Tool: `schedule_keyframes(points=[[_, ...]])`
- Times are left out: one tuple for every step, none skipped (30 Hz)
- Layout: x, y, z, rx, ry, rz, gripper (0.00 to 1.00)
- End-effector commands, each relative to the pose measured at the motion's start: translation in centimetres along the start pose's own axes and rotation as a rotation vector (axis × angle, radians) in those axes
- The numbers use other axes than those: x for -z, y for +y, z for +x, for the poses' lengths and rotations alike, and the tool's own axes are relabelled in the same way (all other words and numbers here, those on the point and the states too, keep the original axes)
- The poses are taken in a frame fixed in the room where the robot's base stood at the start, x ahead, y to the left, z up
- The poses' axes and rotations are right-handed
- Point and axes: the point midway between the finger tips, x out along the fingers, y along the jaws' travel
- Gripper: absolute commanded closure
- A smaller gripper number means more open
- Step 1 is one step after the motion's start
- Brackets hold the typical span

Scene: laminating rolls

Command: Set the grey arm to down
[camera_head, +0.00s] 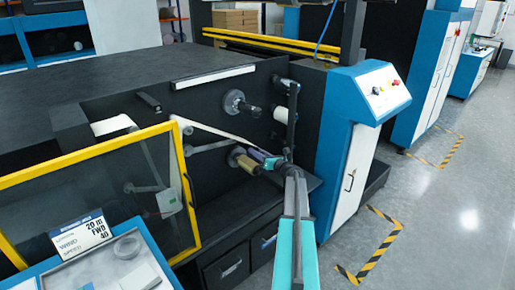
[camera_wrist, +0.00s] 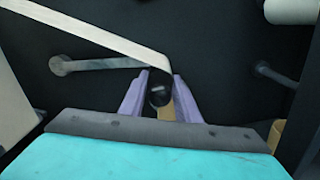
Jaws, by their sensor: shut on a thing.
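The grey arm (camera_wrist: 95,65) runs nearly level from its round pivot at the left to my gripper in the wrist view. In the head view the grey arm (camera_head: 210,147) shows as a thin bar on the black machine face, below the white web. My gripper (camera_wrist: 160,77) has its two purple fingers around a dark round end piece (camera_wrist: 159,93) where the arm ends. A tan part shows below it. In the head view my gripper (camera_head: 264,159) is beside the gold roller (camera_head: 243,163); the fingers partly hide the arm's far end.
The white web (camera_head: 220,132) slants down to the rollers just above the arm. A second grey bar (camera_wrist: 275,75) is at the right in the wrist view. A yellow-framed guard (camera_head: 90,165) stands left, and a blue control cabinet (camera_head: 355,125) right.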

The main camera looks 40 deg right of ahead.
Motion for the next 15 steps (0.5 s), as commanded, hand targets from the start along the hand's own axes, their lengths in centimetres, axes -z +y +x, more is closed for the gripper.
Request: schedule_keyframes(points=[[1.1,-0.3,0.0,0.000,0.001,0.029,1.00],[1.6,-0.3,0.0,0.000,0.001,0.045,1.00],[2.0,-0.4,0.0,0.000,0.001,0.064,1.00],[2.4,-0.4,0.0,0.000,0.001,0.075,1.00],[2.6,-0.5,0.0,0.000,0.001,0.085,1.00],[2.8,-0.5,0.0,0.000,0.001,0.094,1.00],[2.8,-0.5,0.0,0.000,0.000,0.098,1.00],[2.8,-0.5,0.0,0.000,0.000,0.100,1.00],[2.8,-0.5,0.0,0.000,0.000,0.101,1.00],[2.8,-0.5,0.0,0.000,0.000,0.100,1.00],[2.8,-0.5,0.0,0.000,0.000,0.100,1.00],[2.8,-0.5,0.0,0.000,0.000,0.100,1.00],[2.8,-0.5,0.0,0.000,0.000,0.099,1.00],[2.8,-0.5,0.0,0.000,0.000,0.099,1.00],[2.8,-0.5,0.0,0.000,0.000,0.099,1.00]])
